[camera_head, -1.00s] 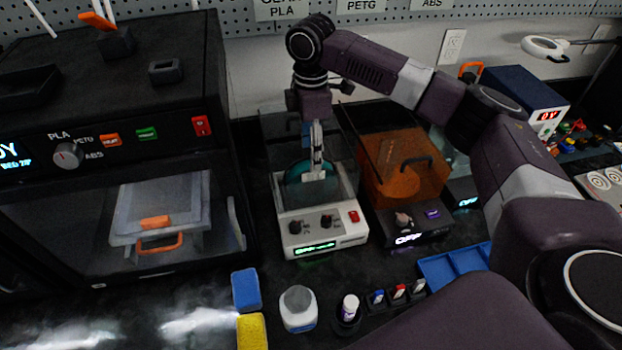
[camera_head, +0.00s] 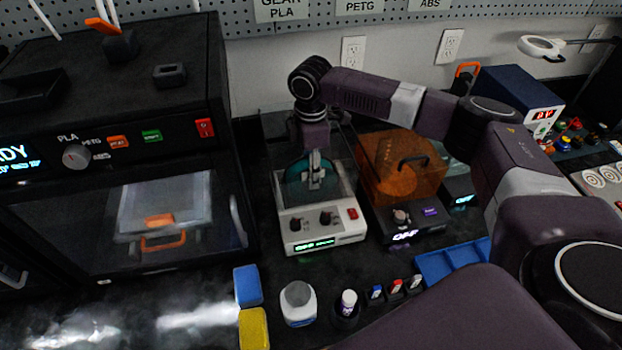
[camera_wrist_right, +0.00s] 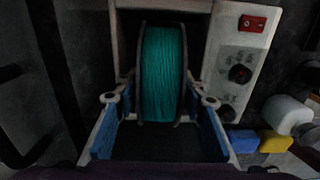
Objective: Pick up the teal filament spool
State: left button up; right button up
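The teal filament spool (camera_head: 297,180) stands upright in a white-based machine (camera_head: 293,238) with clear walls. In the right wrist view the teal spool (camera_wrist_right: 161,75) shows its wound filament between two dark flanges. My right gripper (camera_head: 315,180) is down over the machine at the spool and partly hides it in the head view. In the wrist view my right gripper (camera_wrist_right: 161,101) is open, its blue-padded fingers on either side of the spool. Dark gaps show between fingers and flanges. My left gripper is not in view.
An orange-covered unit (camera_head: 403,172) stands close to the right of the machine. A large black printer (camera_head: 120,185) stands to the left. In front are a blue block (camera_head: 247,286), a yellow block (camera_head: 253,328), a white jar (camera_head: 298,303) and a blue tray (camera_head: 453,262).

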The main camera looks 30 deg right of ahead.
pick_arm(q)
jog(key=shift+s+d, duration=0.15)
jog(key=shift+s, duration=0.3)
pick_arm(e)
grip_shut()
jog(key=shift+r, duration=0.1)
